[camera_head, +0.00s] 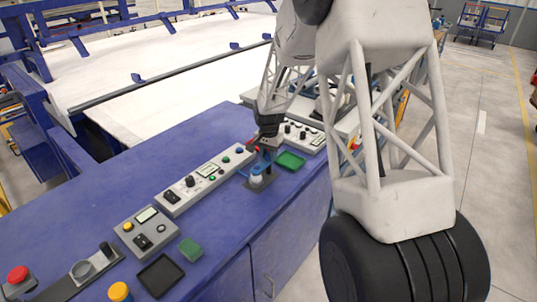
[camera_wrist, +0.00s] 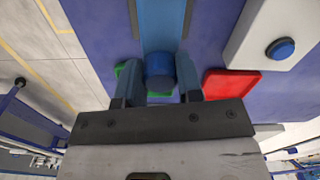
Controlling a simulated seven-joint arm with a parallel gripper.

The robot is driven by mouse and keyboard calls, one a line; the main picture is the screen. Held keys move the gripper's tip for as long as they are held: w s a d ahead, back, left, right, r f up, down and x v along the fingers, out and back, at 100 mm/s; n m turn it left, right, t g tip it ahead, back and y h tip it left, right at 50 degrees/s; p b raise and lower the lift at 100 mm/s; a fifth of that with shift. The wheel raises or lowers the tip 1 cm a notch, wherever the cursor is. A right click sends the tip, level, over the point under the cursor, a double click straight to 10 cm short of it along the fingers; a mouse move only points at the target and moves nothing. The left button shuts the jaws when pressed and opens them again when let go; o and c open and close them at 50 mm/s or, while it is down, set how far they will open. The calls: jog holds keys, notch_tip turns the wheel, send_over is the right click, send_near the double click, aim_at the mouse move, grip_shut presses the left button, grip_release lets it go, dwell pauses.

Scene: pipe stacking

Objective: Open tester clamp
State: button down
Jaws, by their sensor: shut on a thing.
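The tester clamp (camera_head: 257,180) stands on a small dark base plate on the blue bench in the head view. It has a pale middle and blue parts. My gripper (camera_head: 265,157) reaches down to it from above. In the wrist view, my gripper (camera_wrist: 161,88) has its blue fingers on either side of a blue round-ended part (camera_wrist: 160,69), which looks like the clamp's handle. The fingers are shut on it. The clamp's lower parts are hidden in the wrist view, and its exact position is hard to tell.
A green tray (camera_head: 290,161) lies just right of the clamp. A long control box (camera_head: 205,179) with knobs and buttons lies to its left, and another (camera_head: 300,134) behind. Bare blue bench (camera_head: 225,225) lies in front.

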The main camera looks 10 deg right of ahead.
jog(key=shift+m, duration=0.3)
jog(key=m, duration=0.8)
jog(key=shift+m, duration=0.3)
jog(key=m, duration=0.4)
jog(key=shift+m, duration=0.3)
jog(key=m, duration=0.4)
jog(key=shift+w, duration=0.1)
jog(key=c, duration=0.8)
grip_release()
